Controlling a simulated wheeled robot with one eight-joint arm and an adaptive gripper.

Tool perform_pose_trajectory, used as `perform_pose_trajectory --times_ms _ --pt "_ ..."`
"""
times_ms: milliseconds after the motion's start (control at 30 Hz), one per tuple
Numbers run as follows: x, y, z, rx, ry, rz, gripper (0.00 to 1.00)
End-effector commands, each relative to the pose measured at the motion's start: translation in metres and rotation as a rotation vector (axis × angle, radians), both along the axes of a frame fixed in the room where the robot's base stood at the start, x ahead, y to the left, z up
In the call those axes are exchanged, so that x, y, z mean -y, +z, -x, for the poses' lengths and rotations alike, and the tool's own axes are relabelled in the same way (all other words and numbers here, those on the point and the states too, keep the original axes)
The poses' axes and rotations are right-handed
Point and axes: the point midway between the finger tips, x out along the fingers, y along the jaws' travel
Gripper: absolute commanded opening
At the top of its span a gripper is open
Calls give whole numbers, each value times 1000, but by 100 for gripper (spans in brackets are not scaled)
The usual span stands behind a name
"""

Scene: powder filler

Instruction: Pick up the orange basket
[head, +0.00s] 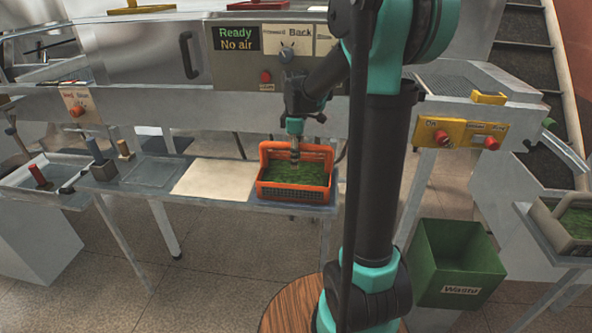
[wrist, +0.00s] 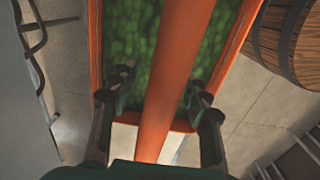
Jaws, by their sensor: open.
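The orange basket (head: 293,191) stands at the right end of the narrow table and holds green pieces. Its arched handle stands upright at the back side in the head view. In the wrist view the handle bar (wrist: 174,75) runs between the two fingers of my gripper (wrist: 158,92), with the basket's green contents below. The fingers are open, one on each side of the bar, with gaps on both sides. In the head view my gripper (head: 294,160) points down over the basket. Its fingertips are too small there to make out.
The table (head: 165,171) carries a cream board (head: 213,179) left of the basket. A machine with a control panel (head: 270,52) stands behind. A green waste bin (head: 455,260) is on the floor at right. A wooden barrel (wrist: 290,42) shows in the wrist view.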

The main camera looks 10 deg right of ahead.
Motion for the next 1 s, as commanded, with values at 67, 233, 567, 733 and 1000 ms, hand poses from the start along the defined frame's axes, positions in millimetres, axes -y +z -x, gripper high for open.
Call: perform_pose_trajectory --times_ms 67,233,567,733,1000 --pt "0 0 0 0 0 0 47" --pt "0 0 0 0 0 0 30" --pt "0 0 0 0 0 0 0" --pt "0 0 0 0 0 0 0" --pt "0 1 0 0 0 0 0"
